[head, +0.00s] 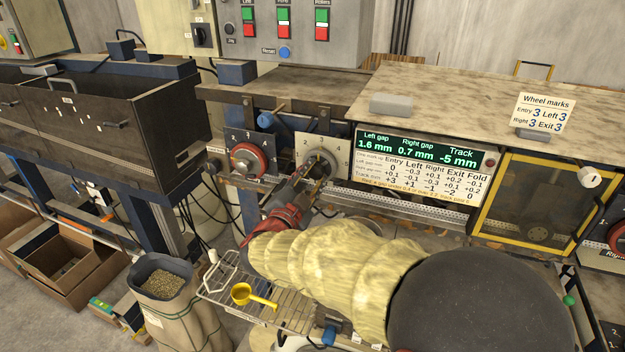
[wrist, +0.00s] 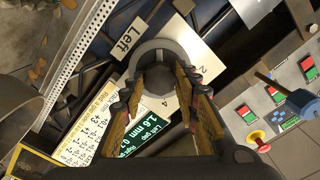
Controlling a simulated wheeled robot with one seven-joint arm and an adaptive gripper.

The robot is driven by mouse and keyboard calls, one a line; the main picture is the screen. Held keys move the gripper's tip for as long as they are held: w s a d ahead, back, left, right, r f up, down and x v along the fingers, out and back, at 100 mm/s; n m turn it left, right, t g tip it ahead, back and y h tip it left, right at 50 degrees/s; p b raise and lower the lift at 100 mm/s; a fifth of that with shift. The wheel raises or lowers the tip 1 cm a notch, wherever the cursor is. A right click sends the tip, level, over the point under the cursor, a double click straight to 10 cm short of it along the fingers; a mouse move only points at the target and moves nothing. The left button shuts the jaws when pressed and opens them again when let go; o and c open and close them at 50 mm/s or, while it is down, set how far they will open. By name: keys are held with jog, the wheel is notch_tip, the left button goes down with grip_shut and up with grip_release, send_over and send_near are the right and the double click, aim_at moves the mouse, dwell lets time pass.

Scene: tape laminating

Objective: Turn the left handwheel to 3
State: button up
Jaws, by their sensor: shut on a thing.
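The left handwheel is a grey ring (wrist: 160,52) in front of a pale dial plate (wrist: 184,58), beside a "Left" label (wrist: 126,39) in the wrist view. The numbers 2 and 4 show on the plate; the wheel's exact setting cannot be read. In the head view my gripper mostly covers the wheel, and its dial plate (head: 310,143) shows around it. My gripper (wrist: 160,84) is shut on the handwheel, with one finger on either side of its middle. It also shows in the head view (head: 317,178), reaching in from below.
A display (head: 418,150) reads left gap 1.6 mm, right gap 0.7 mm, track -5 mm. A card (head: 545,112) lists mark 3 for all wheels. A red-rimmed handwheel (head: 248,160) sits left of my gripper. A wire rack (head: 285,305) holds a yellow scoop (head: 242,293).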

jog(key=o, duration=1.2)
jog(key=shift+c, duration=0.2)
jog(key=v, duration=1.2)
